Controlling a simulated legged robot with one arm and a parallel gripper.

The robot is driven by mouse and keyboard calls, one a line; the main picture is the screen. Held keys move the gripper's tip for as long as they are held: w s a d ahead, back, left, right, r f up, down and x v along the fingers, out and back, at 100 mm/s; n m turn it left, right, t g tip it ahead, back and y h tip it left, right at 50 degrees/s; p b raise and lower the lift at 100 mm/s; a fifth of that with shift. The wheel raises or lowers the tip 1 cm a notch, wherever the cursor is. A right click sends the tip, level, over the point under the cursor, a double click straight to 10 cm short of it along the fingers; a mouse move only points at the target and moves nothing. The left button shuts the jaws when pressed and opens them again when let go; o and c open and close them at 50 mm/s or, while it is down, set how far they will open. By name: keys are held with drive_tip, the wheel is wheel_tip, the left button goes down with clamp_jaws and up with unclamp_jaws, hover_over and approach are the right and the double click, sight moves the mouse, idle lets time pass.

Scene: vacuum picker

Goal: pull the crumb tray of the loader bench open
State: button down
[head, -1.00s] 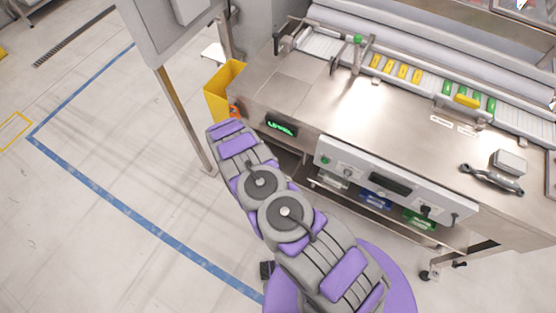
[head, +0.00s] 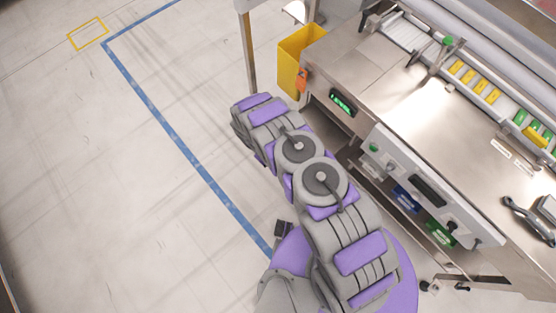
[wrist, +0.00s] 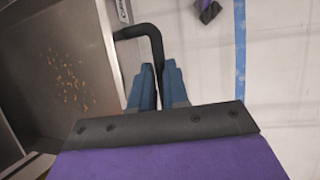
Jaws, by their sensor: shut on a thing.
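The crumb tray (wrist: 108,45) shows in the wrist view on the left, a grey metal tray with orange-brown crumbs on its floor. Its black bent handle (wrist: 136,32) stands off its right-hand wall. My gripper (wrist: 158,68) is shut on the handle, with the blue fingers on either side of its end. In the head view my own arm hides the gripper and the handle. The loader bench (head: 400,95) is at the right there, with a metal top and a front control panel (head: 420,185).
Blue and green bins (head: 405,198) sit under the panel. Open floor (head: 90,200) with a blue line (head: 190,155) lies to the left.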

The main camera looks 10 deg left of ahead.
drive_tip(key=c, duration=1.1)
unclamp_jaws()
drive_tip(key=shift+w+d, duration=0.1)
drive_tip(key=shift+w, duration=0.1)
drive_tip(key=p+v, duration=0.1)
drive_tip(key=v, duration=1.6)
drive_tip(key=shift+r+p, duration=0.1)
drive_tip(key=shift+p, duration=0.25)
